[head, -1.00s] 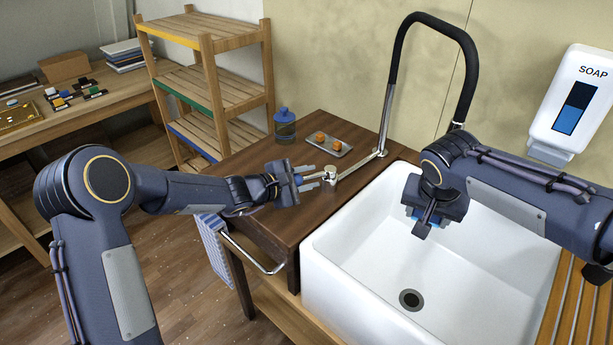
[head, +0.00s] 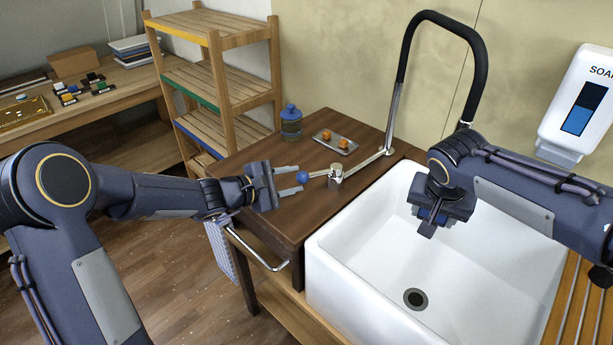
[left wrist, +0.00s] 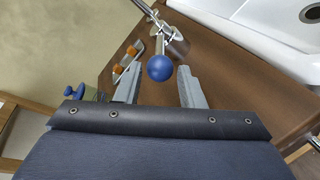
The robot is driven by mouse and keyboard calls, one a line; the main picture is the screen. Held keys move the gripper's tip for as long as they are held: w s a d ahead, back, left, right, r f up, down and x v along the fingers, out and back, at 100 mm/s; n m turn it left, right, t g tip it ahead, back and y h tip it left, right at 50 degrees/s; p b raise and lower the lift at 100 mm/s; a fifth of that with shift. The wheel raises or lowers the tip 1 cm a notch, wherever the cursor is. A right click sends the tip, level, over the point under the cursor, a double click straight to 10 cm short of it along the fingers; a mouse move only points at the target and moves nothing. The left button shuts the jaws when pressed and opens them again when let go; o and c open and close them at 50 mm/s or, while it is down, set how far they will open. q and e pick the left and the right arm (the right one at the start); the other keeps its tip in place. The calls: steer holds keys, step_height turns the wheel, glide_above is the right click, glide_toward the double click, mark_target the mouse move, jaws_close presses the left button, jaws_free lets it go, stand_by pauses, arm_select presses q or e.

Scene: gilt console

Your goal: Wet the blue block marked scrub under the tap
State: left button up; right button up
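The tap (head: 398,80) has a black arched spout on a chrome stem; its outlet is hidden behind my right arm, and no water shows. A short chrome lever with a blue ball knob (head: 303,178) stands on the dark wooden counter. My left gripper (head: 291,182) is open, its fingers pointing at the knob. In the left wrist view the knob (left wrist: 159,68) appears between the fingertips, with gaps on both sides. My right gripper (head: 432,222) points down over the white sink (head: 335,270). It is shut on the blue block (head: 424,212), mostly hidden; its marking is not readable.
A small tray (head: 325,141) with orange cubes and a blue-capped jar (head: 291,124) stand at the back of the counter. A soap dispenser (head: 580,105) hangs on the right wall. A towel rail (head: 255,250) juts from the counter front. The sink basin is empty around its drain.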

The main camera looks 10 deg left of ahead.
arm_select(q)
steer(key=v, duration=0.4)
steer(key=shift+s+a+r, duration=0.1)
steer(key=shift+s+a, duration=0.15)
steer(key=shift+s, duration=0.05)
steer(key=shift+c, duration=0.4)
